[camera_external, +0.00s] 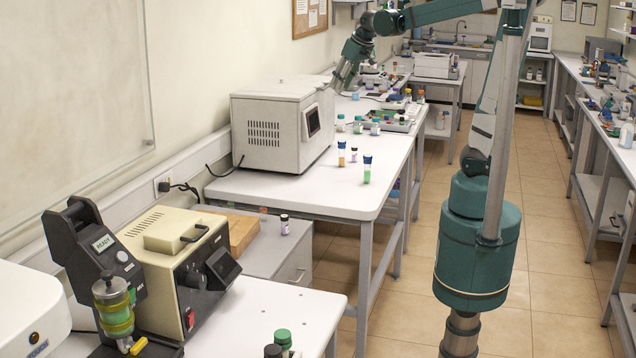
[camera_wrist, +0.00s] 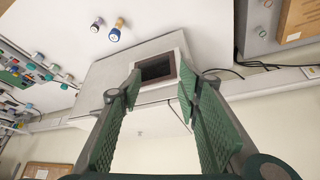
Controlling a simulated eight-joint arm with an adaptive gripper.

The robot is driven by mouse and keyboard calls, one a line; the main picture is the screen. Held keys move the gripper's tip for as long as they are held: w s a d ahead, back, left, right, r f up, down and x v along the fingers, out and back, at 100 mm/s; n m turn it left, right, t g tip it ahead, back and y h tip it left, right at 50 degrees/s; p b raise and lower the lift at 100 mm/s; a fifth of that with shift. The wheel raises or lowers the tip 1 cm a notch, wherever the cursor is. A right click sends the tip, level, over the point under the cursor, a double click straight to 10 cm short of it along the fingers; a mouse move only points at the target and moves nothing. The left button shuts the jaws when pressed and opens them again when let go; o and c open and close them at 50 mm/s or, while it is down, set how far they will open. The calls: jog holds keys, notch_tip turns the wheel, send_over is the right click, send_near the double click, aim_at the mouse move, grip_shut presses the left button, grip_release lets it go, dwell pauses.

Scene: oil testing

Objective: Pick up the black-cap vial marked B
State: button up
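A black cap (camera_external: 273,351) shows at the bottom edge, beside a green-capped bottle (camera_external: 283,339). I cannot read a letter B on any of them.
A large white boxy machine (camera_external: 270,128) stands on the bench between my gripper and the grey cabinet (camera_external: 262,244).

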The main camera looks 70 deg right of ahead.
jog(key=w+d+f+m, duration=0.1)
jog(key=d+f, duration=0.1)
jog(key=d, duration=1.1)
jog(key=m+g, duration=0.1)
jog(key=m, duration=0.1)
send_over(356, 148)
jog(key=s, duration=0.1)
notch_tip(356, 148, down, 3)
jog(key=shift+h, duration=0.3)
jog(key=shift+s+a+f, duration=0.1)
jog(key=shift+a+f, duration=0.05)
jog(key=shift+f, duration=6.7)
jog(key=shift+s+a+f, duration=0.1)
jog(key=shift+f, duration=6.75)
jog(key=shift+x, duration=1.3)
jog(key=shift+x, duration=2.6)
